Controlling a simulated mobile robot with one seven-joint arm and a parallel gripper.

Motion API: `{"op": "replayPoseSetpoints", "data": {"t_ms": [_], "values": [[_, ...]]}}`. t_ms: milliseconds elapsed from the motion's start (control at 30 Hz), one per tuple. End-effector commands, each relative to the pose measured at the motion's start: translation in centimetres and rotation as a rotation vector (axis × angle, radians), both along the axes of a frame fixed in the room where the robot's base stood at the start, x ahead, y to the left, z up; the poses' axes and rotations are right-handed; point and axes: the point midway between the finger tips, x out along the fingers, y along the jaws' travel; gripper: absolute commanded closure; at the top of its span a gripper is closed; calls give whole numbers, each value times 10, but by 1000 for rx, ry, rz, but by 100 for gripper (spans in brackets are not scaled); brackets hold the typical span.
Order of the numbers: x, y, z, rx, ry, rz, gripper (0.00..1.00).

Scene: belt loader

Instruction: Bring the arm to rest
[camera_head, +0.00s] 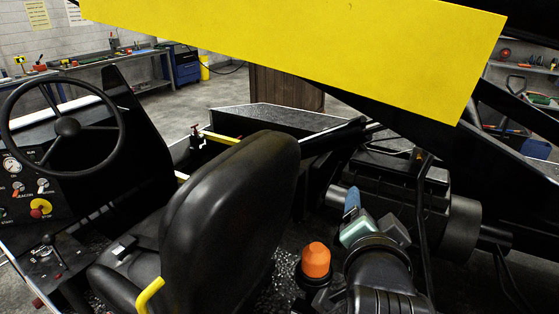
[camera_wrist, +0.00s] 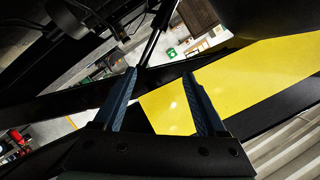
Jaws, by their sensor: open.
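My gripper (camera_head: 353,204) is low right of centre in the head view, beside the black driver's seat (camera_head: 235,210) of the loader. Only one blue finger shows clearly there, above a teal wrist part. In the wrist view my gripper (camera_wrist: 160,77) has its two blue fingers spread wide with nothing held between them. A yellow panel (camera_wrist: 265,80) and dark bars show beyond the fingers. My arm comes up from the bottom edge of the head view, just right of an orange beacon (camera_head: 316,260).
A large yellow panel (camera_head: 330,45) spans the top of the head view. A black machine housing (camera_head: 400,185) with a cylinder stands right of my gripper. The steering wheel (camera_head: 66,127) and control panel are at left. A workbench (camera_head: 110,58) and blue cabinet (camera_head: 186,66) stand behind.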

Motion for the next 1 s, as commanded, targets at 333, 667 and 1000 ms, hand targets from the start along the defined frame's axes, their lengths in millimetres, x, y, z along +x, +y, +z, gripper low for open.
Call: {"op": "replayPoseSetpoints", "data": {"t_ms": [333, 667, 1000], "values": [[-57, 112, 227, -629, -644, 137, 26], [-131, 153, 302, -867, -929, 60, 26], [-132, 153, 303, -871, -933, 58, 26]]}}
